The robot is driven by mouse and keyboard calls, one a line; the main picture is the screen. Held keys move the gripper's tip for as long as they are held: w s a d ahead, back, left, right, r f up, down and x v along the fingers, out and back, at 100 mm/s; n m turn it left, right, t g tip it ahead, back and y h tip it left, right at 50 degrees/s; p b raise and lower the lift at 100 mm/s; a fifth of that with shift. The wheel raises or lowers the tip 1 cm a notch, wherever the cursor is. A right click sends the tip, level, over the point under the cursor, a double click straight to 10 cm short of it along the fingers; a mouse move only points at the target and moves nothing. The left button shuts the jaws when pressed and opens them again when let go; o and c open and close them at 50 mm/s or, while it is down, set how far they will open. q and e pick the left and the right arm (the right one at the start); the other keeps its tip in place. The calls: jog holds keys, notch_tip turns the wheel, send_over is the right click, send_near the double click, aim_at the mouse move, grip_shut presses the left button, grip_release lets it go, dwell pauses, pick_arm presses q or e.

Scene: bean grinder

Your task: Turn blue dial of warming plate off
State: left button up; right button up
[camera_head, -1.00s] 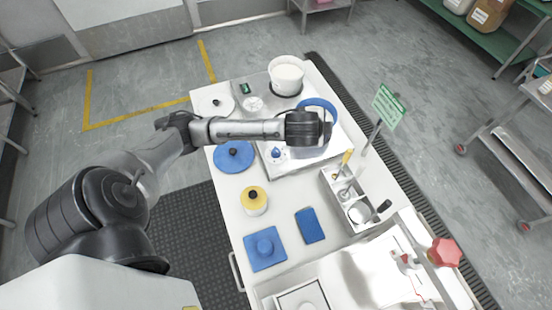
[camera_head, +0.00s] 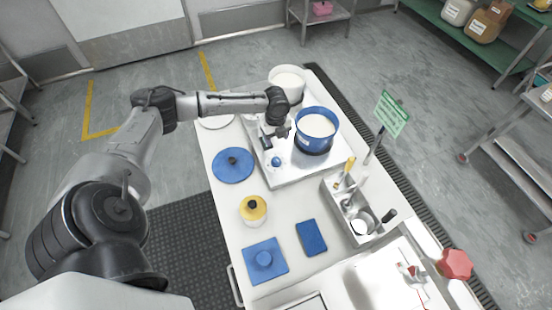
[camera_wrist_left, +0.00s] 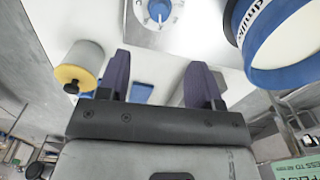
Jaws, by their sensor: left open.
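The blue dial (camera_head: 276,161) is on the front of the silver warming plate (camera_head: 300,172), in front of the blue pot (camera_head: 316,128). My left gripper (camera_head: 274,138) points down over the plate, behind the dial and left of the pot. In the left wrist view, the dial (camera_wrist_left: 158,11) shows at the top edge with a white ring of marks, beyond the open, empty fingers of my left gripper (camera_wrist_left: 158,80). The fingers look apart from the dial. The dial's exact setting is too small to read. My right gripper is not in view.
A white pot (camera_head: 288,82) stands behind my left wrist. A blue lid (camera_head: 233,164) and a yellow-topped jar (camera_head: 253,209) lie left and front. A tool caddy (camera_head: 352,208) and green sign (camera_head: 391,114) stand right. The blue pot is close beside my gripper.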

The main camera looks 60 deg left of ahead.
aim_at(276, 159)
pick_arm(q)
notch_tip(276, 159, down, 14)
jog(key=shift+r+b, duration=0.1)
jog(key=shift+b, duration=0.3)
dwell(0.4)
jog(key=c, duration=0.9)
